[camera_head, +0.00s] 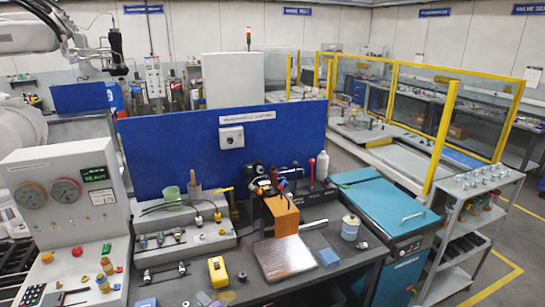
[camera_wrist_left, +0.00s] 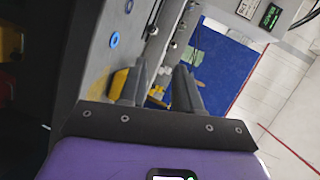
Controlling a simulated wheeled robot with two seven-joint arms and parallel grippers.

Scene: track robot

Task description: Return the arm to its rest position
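My left gripper (camera_wrist_left: 163,78) shows in the left wrist view. Its two dark fingers stand apart and I see nothing held between them; a yellow object (camera_wrist_left: 155,88) shows in the background. The grey work surface (camera_wrist_left: 95,60) lies beyond the fingers on the left of that view, and the blue panel (camera_wrist_left: 222,68) on the right. In the head view I cannot make out my left gripper with certainty; a white arm (camera_head: 25,36) with a dark tool reaches in at the upper left, and I cannot tell whose it is. My right gripper shows in neither view.
A gauge console (camera_head: 65,190) stands left. A teal cabinet (camera_head: 385,215) and metal cart (camera_head: 480,190) stand right. Floor is clear at lower right.

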